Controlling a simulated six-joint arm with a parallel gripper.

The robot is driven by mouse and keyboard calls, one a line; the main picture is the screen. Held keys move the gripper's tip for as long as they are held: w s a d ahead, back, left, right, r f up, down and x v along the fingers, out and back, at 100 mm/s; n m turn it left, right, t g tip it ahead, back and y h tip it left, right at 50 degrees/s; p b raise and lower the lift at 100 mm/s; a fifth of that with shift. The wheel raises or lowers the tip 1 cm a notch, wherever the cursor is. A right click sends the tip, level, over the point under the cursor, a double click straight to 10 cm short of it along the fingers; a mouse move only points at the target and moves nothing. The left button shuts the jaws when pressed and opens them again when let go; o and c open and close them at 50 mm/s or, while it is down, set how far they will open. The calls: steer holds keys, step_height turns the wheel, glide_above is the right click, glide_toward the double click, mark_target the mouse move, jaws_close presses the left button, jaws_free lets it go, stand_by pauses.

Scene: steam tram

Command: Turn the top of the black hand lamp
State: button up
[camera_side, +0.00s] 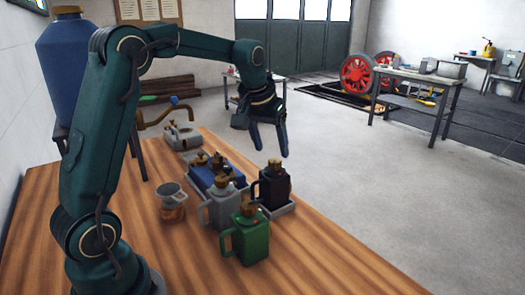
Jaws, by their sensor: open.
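The black hand lamp (274,188) stands upright at the right edge of the wooden table, with a brass-coloured top (274,166) and a handle on its left side. It appears to stand on a pale tray (283,211). My gripper (270,153) is open and points down above the black lamp, with its fingers apart. I see nothing between the fingers. I cannot tell the exact gap in depth between the fingertips and the lamp top.
A grey lamp (224,207) and a green lamp (250,239) stand close in front of the black lamp. A blue item with brass fittings (213,175) lies behind them. A metal cup (172,193) stands to the left. The table front (190,262) is clear.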

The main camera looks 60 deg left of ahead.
mark_target(274, 161)
steer(key=shift+x, duration=2.05)
jaws_close()
steer(key=shift+m, duration=0.3)
steer(key=shift+m+h, duration=0.3)
steer(key=shift+m, duration=0.2)
jaws_free()
